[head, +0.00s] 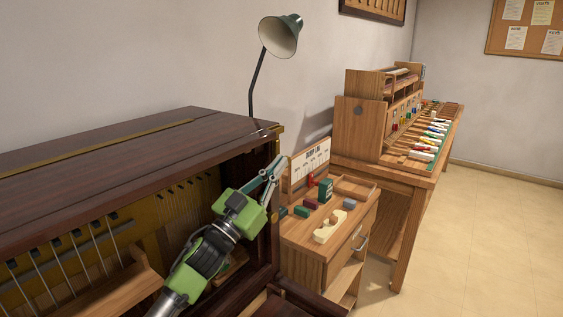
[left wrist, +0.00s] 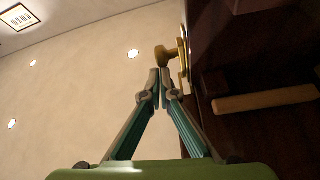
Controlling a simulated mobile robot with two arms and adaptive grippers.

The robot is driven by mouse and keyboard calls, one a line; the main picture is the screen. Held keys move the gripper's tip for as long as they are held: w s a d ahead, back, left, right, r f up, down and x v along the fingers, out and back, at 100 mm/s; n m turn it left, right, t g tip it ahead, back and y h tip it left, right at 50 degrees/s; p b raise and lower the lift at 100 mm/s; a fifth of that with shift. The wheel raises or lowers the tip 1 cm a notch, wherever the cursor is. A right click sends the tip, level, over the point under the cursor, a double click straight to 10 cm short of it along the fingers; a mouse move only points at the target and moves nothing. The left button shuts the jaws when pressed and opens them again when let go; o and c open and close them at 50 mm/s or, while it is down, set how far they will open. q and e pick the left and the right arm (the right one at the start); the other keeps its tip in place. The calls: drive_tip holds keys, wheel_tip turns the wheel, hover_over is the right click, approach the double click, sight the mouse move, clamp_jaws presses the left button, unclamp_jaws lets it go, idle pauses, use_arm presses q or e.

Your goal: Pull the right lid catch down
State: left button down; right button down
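The piano (head: 130,145) is a dark wooden case at the left of the head view, with its front open. In the left wrist view, a brass catch with a round knob (left wrist: 163,56) stands out from the dark case side. My left gripper (head: 279,163) is at the right end of the case in the head view. In the left wrist view its fingertips (left wrist: 160,80) come together just short of the knob, with nothing seen between them. Whether they touch the knob, I cannot tell. A brass piece (head: 281,128) shows at the case's top right corner. My right gripper is not in view.
A small wooden cabinet (head: 313,265) with blocks and a label board stands right of the piano. A longer wooden bench (head: 398,178) with tools is behind it. A green lamp (head: 280,38) rises behind the piano. The floor (head: 490,225) at right is clear.

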use_arm(q)
drive_tip(key=v, duration=1)
drive_tip(key=shift+s+a, duration=0.2)
drive_tip(key=shift+s, duration=0.05)
